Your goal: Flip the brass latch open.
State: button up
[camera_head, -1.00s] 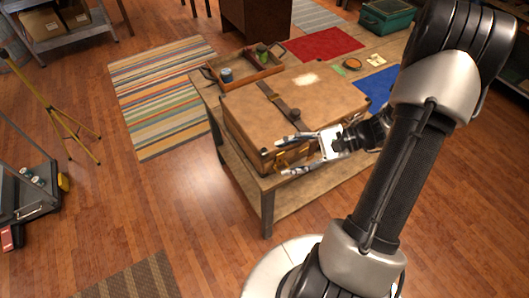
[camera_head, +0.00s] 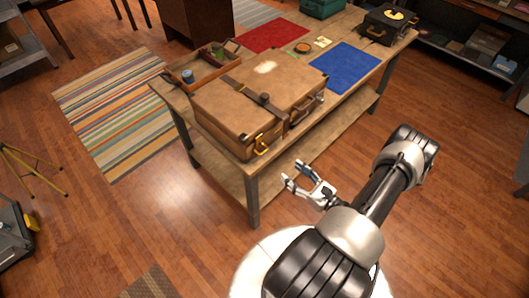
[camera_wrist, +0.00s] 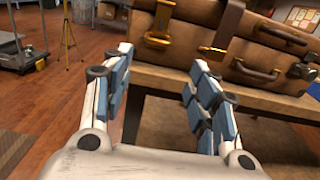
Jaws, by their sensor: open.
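A brown suitcase (camera_head: 255,95) lies flat and closed on the wooden table. The brass latch (camera_head: 262,147) is on its front face near the left corner. In the wrist view the latch (camera_wrist: 161,22) has an upright plate with a brass piece jutting out at its lower end; I cannot tell whether it is fastened. My gripper (camera_head: 294,174) is open and empty, apart from the suitcase, in front of and below its front face. In the wrist view its fingers (camera_wrist: 160,65) are spread wide, with the latch above and beyond the gap between them.
A dark strap (camera_wrist: 228,25) and a handle (camera_wrist: 256,72) are right of the latch. A wooden tray (camera_head: 205,68) stands behind the suitcase. A blue mat (camera_head: 343,67) lies to its right. The table edge and lower shelf (camera_head: 290,148) are near my gripper; floor in front is clear.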

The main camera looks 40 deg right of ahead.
aim_at(266, 151)
jog(key=w, duration=0.4)
jog(key=w+a, duration=0.1)
jog(key=w, duration=0.4)
jog(key=w+b, duration=0.1)
jog(key=w, duration=0.4)
jog(key=shift+w+a, duration=0.15)
jog(key=shift+a, duration=0.05)
jog(key=shift+c, duration=0.5)
jog(key=shift+d+r, duration=0.15)
grip_shut()
